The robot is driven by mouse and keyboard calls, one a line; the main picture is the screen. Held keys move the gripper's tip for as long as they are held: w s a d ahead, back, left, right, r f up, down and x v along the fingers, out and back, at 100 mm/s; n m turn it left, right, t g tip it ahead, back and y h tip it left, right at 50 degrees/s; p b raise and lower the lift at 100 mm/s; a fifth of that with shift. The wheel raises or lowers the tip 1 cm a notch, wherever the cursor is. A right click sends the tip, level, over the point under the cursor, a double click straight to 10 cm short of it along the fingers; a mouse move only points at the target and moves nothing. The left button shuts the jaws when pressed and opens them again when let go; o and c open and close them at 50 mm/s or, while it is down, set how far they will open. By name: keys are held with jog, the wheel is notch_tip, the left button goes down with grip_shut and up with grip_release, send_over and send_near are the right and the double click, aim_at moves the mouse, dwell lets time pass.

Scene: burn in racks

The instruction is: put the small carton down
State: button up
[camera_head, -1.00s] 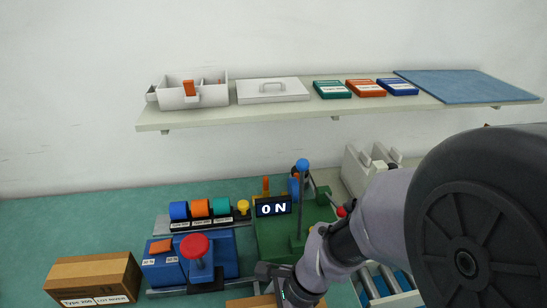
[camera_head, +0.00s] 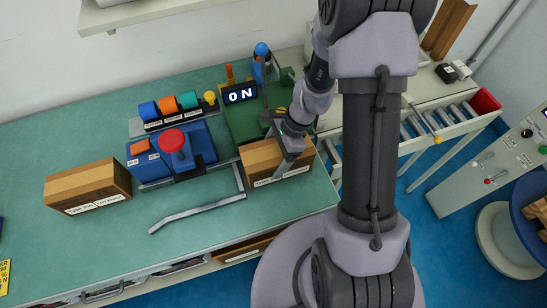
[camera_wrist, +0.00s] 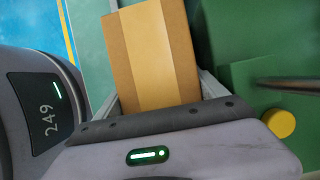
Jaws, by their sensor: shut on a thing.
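The small carton (camera_head: 268,160) is a brown box with a paler tape strip and a white label on its front. It is at the front right of the green bench (camera_head: 60,240), beside the green machine (camera_head: 238,115). My gripper (camera_head: 285,148) is shut on the carton from the machine side. In the wrist view the carton (camera_wrist: 153,55) sits between the two fingers, with its taped face towards the camera. Whether its underside touches the bench cannot be told.
A second carton (camera_head: 88,187) lies at the left of the bench. A blue fixture with a red knob (camera_head: 172,141) stands between the cartons, with a grey bent bar (camera_head: 200,209) in front. A roller conveyor (camera_head: 430,132) is at the right.

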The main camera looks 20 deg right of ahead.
jog(key=shift+r, duration=0.15)
jog(key=o, duration=1.8)
jog(key=shift+f, duration=0.2)
jog(key=shift+r, duration=0.1)
